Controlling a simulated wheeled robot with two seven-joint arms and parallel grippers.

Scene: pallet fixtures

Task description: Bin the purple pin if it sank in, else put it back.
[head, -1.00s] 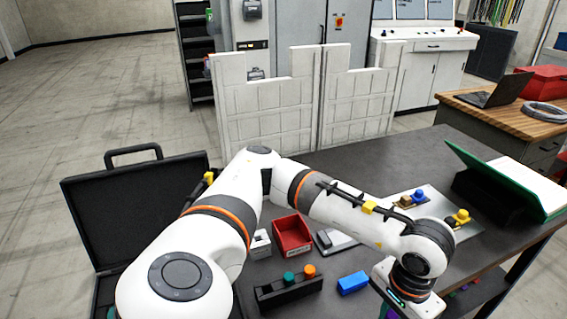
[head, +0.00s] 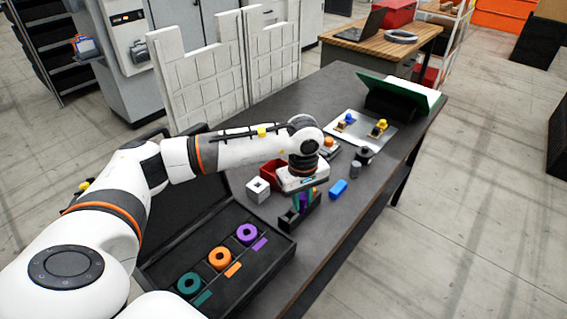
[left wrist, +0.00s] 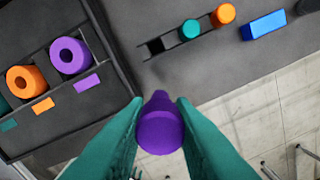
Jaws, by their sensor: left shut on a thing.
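The purple pin (left wrist: 160,128) is held between the two teal fingertips of my left gripper (left wrist: 158,118), seen nearly end-on in the left wrist view. In the head view my left gripper (head: 303,198) hangs in front of the black pin rack (head: 313,216) and hides part of it. In the wrist view the rack (left wrist: 168,54) has an empty square hole at its left, then a teal pin (left wrist: 190,29) and an orange pin (left wrist: 223,15) standing in it. The pin is clear of the rack. A red bin (head: 268,168) stands behind, partly hidden by my arm. My right gripper is out of view.
An open black case (head: 283,253) holds purple (head: 247,234), orange (head: 219,258) and teal (head: 188,285) rings with matching colour tags. A white box (head: 257,190) and a blue block (head: 338,188) lie near the rack. The table's front edge is close.

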